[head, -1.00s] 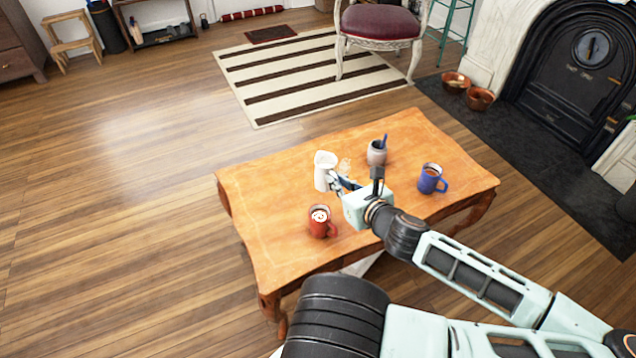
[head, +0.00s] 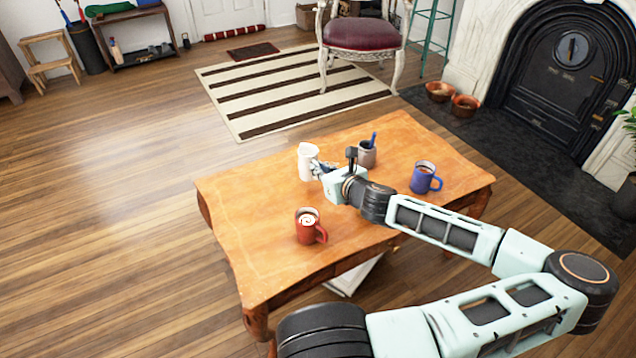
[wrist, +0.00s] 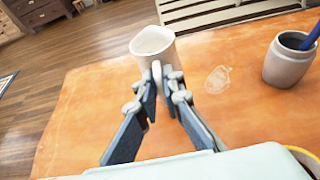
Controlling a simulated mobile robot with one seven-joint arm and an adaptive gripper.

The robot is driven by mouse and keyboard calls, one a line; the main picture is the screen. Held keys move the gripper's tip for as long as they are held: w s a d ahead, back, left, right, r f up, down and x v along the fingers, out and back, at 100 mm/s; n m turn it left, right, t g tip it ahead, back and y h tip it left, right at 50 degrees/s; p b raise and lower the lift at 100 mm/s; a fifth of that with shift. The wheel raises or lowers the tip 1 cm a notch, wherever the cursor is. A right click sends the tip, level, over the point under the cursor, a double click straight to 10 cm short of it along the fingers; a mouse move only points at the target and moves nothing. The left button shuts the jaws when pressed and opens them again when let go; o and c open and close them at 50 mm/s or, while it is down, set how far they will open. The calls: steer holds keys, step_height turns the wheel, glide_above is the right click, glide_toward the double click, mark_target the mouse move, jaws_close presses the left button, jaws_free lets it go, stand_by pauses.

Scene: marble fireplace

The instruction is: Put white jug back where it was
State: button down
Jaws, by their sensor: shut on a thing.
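The white jug (head: 305,163) is upright at the far left-middle part of the wooden table (head: 255,200). It also shows in the wrist view (wrist: 152,42), straight ahead of the fingers. My gripper (head: 317,168) reaches it from the right and near side. In the wrist view the fingertips (wrist: 158,76) are closed together on the jug's near side, apparently at its handle, which they mostly hide. I cannot tell whether the jug's base touches the table. A pale ring-like mark (wrist: 217,80) lies on the tabletop to the right of the jug.
A grey pot (head: 367,155) holding a blue item stands right of the jug. A blue mug (head: 425,178) is further right, near my arm. A red mug (head: 308,227) stands nearer. The table's left part is bare. A striped rug (head: 290,90) lies beyond.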

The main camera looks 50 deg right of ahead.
steer(key=shift+w+d+f, duration=0.2)
steer(key=shift+w+f, duration=0.1)
steer(key=shift+f, duration=0.1)
steer(key=shift+w+d+f+b, duration=0.1)
steer(key=shift+f+b, duration=0.55)
steer(key=shift+f, duration=0.25)
steer(key=shift+w+d+f+b, duration=0.1)
steer(key=shift+f+b, duration=0.5)
steer(key=shift+f, duration=0.3)
steer(key=shift+f, duration=0.1)
steer(key=c, duration=2.1)
jaws_free()
steer(key=shift+s, duration=0.15)
steer(key=p+v, duration=0.3)
steer(key=v, duration=0.9)
steer(key=shift+p, duration=0.4)
